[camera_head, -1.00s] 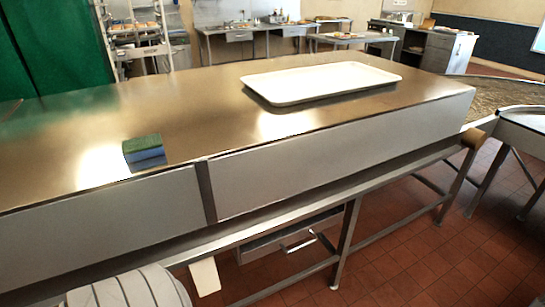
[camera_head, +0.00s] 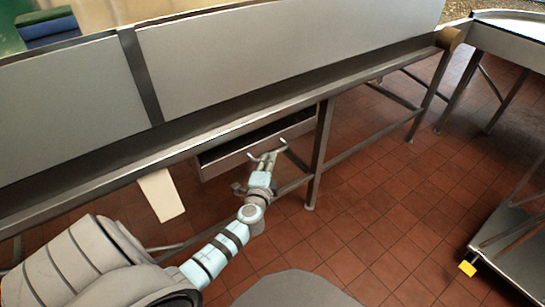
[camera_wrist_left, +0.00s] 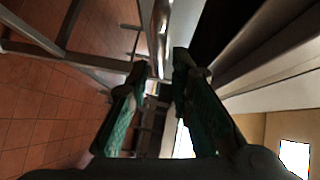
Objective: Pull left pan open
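The pan (camera_head: 232,158) is a grey metal drawer under the counter's front edge. A dark gap shows above its front. Its bar handle (camera_head: 284,147) stands out on the right of the front. My left gripper (camera_head: 267,158) is at the handle, its fingertips close to the bar. In the left wrist view the two green-padded fingers (camera_wrist_left: 159,72) are apart, with a shiny metal part, which looks like the handle (camera_wrist_left: 160,22), just beyond the tips. I cannot tell if they touch it. My right gripper is not in view.
The counter's long rail (camera_head: 120,165) runs above the pan. A table leg (camera_head: 320,150) stands just right of the handle. A white panel (camera_head: 161,195) hangs to the left. Red tiled floor (camera_head: 370,210) is open in front. A low metal cart (camera_head: 520,245) is at right.

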